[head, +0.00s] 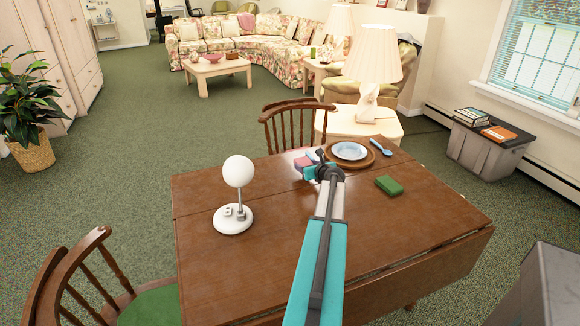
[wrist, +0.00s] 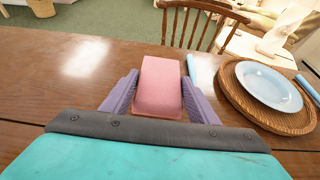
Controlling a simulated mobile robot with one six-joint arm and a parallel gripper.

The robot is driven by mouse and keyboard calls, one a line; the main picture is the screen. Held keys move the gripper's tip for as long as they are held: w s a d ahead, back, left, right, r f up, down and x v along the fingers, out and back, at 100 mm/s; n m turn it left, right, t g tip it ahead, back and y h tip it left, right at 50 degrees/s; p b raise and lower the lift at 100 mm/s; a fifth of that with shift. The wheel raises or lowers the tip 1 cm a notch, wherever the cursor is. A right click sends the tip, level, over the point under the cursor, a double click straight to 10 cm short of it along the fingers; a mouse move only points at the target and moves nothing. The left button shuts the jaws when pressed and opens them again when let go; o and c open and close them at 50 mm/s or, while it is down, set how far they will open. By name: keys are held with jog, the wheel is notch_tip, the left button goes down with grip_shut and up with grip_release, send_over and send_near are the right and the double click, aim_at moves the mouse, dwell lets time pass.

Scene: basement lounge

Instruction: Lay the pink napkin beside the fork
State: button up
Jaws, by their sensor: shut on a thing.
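The pink napkin (wrist: 158,85) is a small folded block between the two purple fingers of my gripper (wrist: 159,97), which is shut on it. It also shows in the head view (head: 301,163), partly hidden by the gripper. It is over the far part of the table; I cannot tell whether it touches the wood. A light blue piece of cutlery, likely the fork (wrist: 203,72), lies just right of the napkin, left of the plate. Its far end shows in the head view (head: 313,156); its shape is unclear.
A pale blue plate (head: 349,151) sits on a round woven mat (head: 330,160), with a blue spoon (head: 380,147) to its right. A green block (head: 389,185) and a white globe lamp (head: 238,172) stand on the wooden table (head: 260,260).

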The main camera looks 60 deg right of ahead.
jog(key=p, duration=0.2)
send_over(290, 172)
jog(key=shift+w+d+f, duration=0.1)
jog(key=shift+d+f, duration=0.05)
jog(key=shift+f, duration=0.25)
jog(key=shift+b, duration=0.3)
jog(key=shift+f, duration=0.15)
jog(key=shift+f, duration=1.65)
jog(key=shift+f, duration=0.1)
jog(key=o, duration=1)
jog(key=shift+b+v, duration=0.55)
jog(key=shift+v, duration=5.5)
